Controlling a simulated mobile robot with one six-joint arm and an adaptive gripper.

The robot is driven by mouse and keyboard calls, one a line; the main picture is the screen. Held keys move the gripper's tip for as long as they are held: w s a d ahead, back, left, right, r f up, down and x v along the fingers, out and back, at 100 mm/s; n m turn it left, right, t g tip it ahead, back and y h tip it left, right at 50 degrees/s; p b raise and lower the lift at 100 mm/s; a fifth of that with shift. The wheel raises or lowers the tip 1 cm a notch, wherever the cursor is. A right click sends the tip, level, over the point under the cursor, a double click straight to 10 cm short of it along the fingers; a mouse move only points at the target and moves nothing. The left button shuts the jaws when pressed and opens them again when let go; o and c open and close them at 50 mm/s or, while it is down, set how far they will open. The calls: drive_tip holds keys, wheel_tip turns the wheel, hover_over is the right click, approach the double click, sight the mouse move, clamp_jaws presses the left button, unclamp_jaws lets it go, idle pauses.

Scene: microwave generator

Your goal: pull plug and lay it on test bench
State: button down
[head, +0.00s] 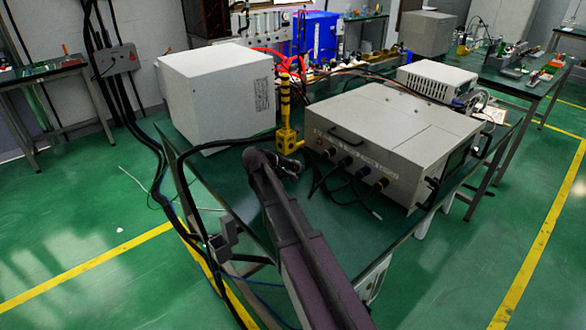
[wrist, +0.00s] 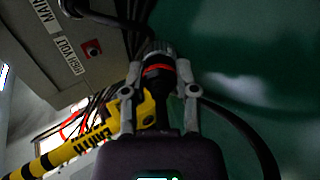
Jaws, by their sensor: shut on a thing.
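My gripper (head: 288,163) is over the front of the green test bench (head: 250,200), left of the grey generator box (head: 400,130). In the wrist view its fingers (wrist: 160,70) are shut on a dark plug (wrist: 158,76) with a red ring. The plug's far end is grey, and I cannot tell from the wrist view whether it touches anything. In the head view the gripper hides the plug and appears apart from the sockets on the generator's front panel (wrist: 70,35).
A yellow earth stick (head: 287,130) stands just behind my gripper, and it shows close on the left in the wrist view (wrist: 60,155). A large pale box (head: 215,95) stands at the back left. Black cables (head: 330,185) hang from the panel. Bare bench lies in front.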

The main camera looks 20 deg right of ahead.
drive_tip(key=shift+c, duration=1.5)
unclamp_jaws()
drive_tip(key=shift+r, duration=0.1)
